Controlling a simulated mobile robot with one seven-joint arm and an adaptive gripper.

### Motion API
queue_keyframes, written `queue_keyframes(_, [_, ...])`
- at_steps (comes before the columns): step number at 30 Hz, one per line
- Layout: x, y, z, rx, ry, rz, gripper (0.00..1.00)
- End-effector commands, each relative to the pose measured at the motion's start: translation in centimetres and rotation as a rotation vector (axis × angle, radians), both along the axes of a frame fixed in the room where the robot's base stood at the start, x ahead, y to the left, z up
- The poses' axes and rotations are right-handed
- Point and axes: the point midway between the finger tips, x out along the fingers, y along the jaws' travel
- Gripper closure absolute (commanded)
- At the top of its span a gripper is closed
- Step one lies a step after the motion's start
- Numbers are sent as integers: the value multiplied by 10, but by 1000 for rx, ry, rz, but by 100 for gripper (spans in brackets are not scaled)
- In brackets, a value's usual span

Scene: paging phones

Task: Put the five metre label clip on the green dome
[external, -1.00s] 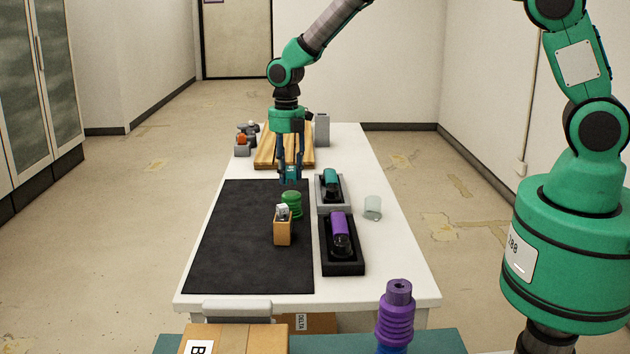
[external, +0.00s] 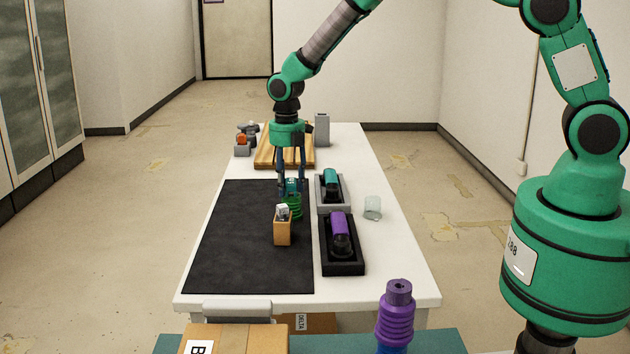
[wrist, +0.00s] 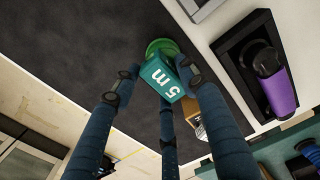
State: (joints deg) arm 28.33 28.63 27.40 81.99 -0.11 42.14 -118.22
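The five metre label clip is a teal block marked "5 m" (wrist: 160,79); it also shows in the external view (external: 292,186). My gripper (external: 291,190) is shut on it, with its dark blue fingers around the clip in the wrist view (wrist: 162,85). The green dome (external: 293,206) is a ribbed green piece on the black mat, directly below the clip in the external view. In the wrist view the green dome (wrist: 160,47) shows partly behind the clip. I cannot tell whether clip and dome touch.
A tan box with a pale top (external: 283,228) stands close in front of the dome. To the right are a grey tray (external: 321,203) with a teal device, a black tray (external: 345,268) with a purple device, and a clear glass (external: 373,207). The black mat (external: 240,250) is bare at left and front.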

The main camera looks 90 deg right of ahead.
Motion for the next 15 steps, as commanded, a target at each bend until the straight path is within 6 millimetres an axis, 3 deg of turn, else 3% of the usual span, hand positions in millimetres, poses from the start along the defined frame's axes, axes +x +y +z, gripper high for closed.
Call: queue_keyframes(15, [0, 0, 7, -1, -1, 0, 45])
